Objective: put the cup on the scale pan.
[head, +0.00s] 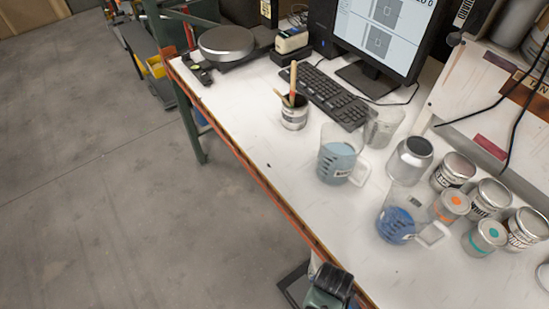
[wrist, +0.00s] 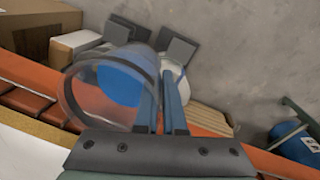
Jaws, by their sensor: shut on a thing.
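The cup (wrist: 85,100) is clear with blue inside. In the wrist view it lies tilted left of the fingers, its round rim towards the camera. My gripper (wrist: 162,82) is shut on it at its right side; the exact contact is partly hidden. In the head view, my dark green and black gripper (head: 332,283) is at the bottom, by the bench's front edge, with only a pale sliver of the cup (head: 314,266) showing. The scale pan (head: 227,40), a round grey disc, is bare at the far left end of the bench, well away from my gripper.
Clear jugs with pale blue (head: 338,160) and dark blue paint (head: 396,226) stand mid-bench. Several tins (head: 487,237) are at the right. A tin of sticks (head: 294,115), a keyboard (head: 333,97) and a monitor (head: 380,35) stand farther back. The bench's left front is mostly clear.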

